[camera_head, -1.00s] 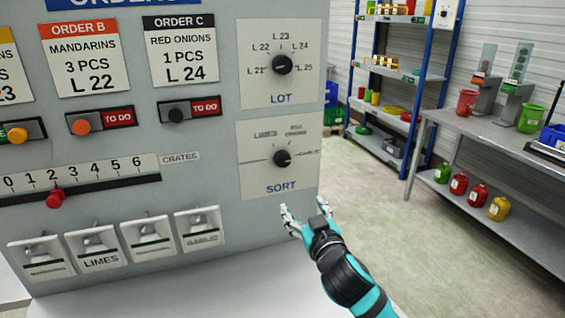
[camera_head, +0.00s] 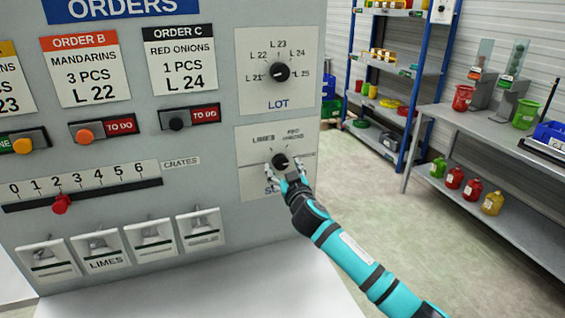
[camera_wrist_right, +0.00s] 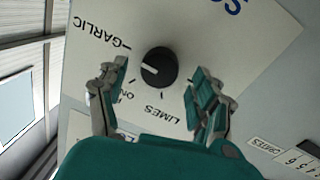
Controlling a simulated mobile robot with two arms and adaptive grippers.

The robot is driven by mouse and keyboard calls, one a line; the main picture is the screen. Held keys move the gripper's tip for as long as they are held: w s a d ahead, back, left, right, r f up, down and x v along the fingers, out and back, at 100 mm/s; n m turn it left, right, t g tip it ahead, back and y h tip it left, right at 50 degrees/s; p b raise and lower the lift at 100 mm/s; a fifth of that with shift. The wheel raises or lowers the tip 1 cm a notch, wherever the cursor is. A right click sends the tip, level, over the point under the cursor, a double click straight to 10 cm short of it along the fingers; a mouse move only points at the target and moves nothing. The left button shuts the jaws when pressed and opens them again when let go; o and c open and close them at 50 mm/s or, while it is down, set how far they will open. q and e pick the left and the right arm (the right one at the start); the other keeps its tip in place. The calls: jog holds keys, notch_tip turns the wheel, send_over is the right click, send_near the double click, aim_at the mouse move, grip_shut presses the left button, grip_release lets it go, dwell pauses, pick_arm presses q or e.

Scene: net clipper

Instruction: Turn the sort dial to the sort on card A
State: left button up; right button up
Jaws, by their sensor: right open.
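The sort dial (camera_head: 281,160) is a round black knob on a pale plate on the grey panel. In the right wrist view the dial (camera_wrist_right: 159,68) has a white mark pointing left, roughly between the GARLIC tick and the partly hidden "ON..." label; LIMES is also readable. My right gripper (camera_head: 286,177) is in front of the dial's lower part. In the wrist view its open fingers (camera_wrist_right: 157,86) stand either side of the knob, with gaps visible. My left gripper is not in view.
The lot dial (camera_head: 280,72) is just above the sort dial. Order switches, a crates slider (camera_head: 62,204) and several flip switches fill the panel to the left. Right of the panel is open floor, with a shelf rack and bench (camera_head: 490,150) beyond.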

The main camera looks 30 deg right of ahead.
jog(key=shift+x, duration=0.85)
jog(key=c, duration=1.2)
